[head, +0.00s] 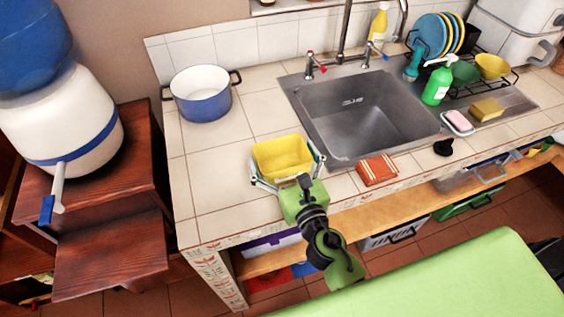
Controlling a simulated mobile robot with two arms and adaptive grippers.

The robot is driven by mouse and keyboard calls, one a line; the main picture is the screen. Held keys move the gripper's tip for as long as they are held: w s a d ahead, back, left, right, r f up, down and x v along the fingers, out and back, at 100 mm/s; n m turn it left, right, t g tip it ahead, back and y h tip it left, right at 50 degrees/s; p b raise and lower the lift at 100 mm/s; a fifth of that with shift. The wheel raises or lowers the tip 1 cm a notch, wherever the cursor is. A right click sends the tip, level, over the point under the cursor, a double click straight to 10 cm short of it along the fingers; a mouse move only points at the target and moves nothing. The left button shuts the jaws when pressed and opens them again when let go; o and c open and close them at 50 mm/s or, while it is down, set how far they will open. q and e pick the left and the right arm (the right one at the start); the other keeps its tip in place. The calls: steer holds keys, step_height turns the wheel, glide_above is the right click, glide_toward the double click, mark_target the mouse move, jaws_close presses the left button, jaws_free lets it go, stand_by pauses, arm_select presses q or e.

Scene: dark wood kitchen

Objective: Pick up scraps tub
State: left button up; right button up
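The scraps tub appears to be the small yellow square tub (283,157) on the tiled counter, left of the sink and near the front edge. My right gripper (285,160) reaches in from the front, its green palm just in front of the tub. Its fingers are spread wide, one at the tub's left side and one at its right. I cannot tell whether they press on the tub or stand slightly apart from it. The tub's lower front is hidden by the gripper. My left gripper is not in view.
A blue pot (203,101) stands at the back left. The steel sink (364,116) lies right of the tub, with an orange-red cloth (377,170) before it. A dish rack (484,88), green bottle (437,84) and sponge (486,110) are farther right. Counter left of the tub is clear.

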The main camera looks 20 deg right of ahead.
steer(key=c, duration=0.7)
